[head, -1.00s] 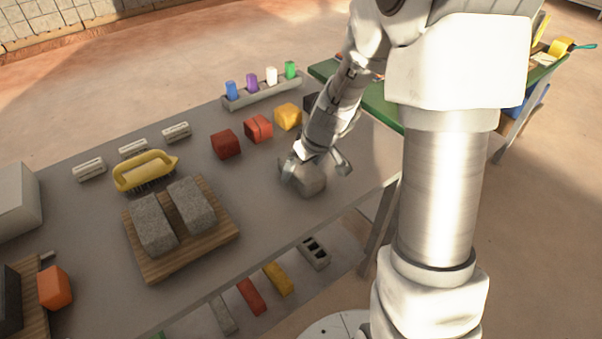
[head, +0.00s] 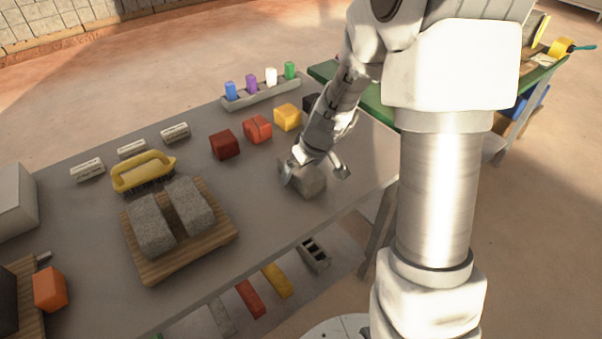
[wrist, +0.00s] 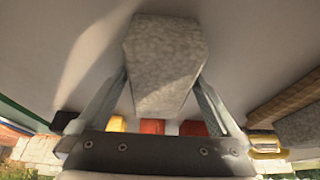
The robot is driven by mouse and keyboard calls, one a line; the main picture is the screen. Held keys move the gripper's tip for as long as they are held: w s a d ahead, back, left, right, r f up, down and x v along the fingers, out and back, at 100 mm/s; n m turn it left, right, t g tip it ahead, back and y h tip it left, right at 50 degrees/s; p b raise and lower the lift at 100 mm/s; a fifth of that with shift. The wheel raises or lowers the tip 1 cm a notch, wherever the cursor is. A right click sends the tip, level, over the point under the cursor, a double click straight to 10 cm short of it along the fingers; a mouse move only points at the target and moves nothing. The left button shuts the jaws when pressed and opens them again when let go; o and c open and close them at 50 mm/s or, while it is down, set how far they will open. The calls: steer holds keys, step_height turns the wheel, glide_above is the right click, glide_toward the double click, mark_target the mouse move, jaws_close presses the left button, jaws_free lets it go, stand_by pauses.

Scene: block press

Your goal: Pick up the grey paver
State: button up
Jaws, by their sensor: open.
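A grey paver (head: 309,182) rests on the worktable near its right front edge. My gripper (head: 315,173) is over it, fingers pointing down and spread apart. In the wrist view the speckled grey paver (wrist: 165,65) lies between the two open fingers of my gripper (wrist: 160,85), one along each side. I cannot tell whether either finger touches it. The gripper hides part of the paver's top in the head view. Two other rough grey blocks, a left one (head: 151,226) and a right one (head: 189,205), lie on a wooden board (head: 190,262) to the left.
Dark red (head: 224,145), red (head: 257,129) and yellow (head: 288,117) blocks stand behind my gripper, with a dark block partly hidden by my arm. A yellow brush (head: 143,171) lies behind the board. The tabletop between board and paver is clear.

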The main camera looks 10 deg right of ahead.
stand_by(0.4)
jaws_close()
stand_by(0.4)
